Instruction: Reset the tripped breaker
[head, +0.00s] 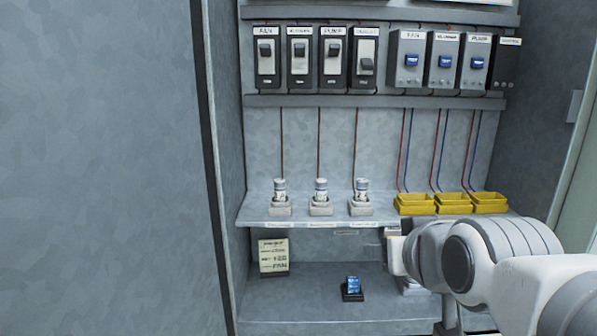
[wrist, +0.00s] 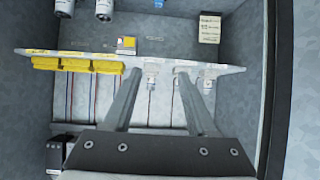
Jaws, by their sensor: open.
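Four black-framed breakers hang in a row at the upper middle of the head view. The first (head: 265,62), second (head: 299,62) and third (head: 333,62) have their levers up. The fourth breaker (head: 366,65) has its lever lower than the others. My gripper (wrist: 158,72) is open and empty in the wrist view, its fingers reaching toward the shelf edge. In the head view my arm comes in from the lower right, well below the breakers. The fingers cannot be made out there.
Blue-fronted units (head: 410,62) hang right of the breakers. The middle shelf (head: 258,207) holds white-and-grey fuse-like pieces (head: 320,198) and yellow bins (head: 416,205). A large grey panel (head: 100,170) fills the left.

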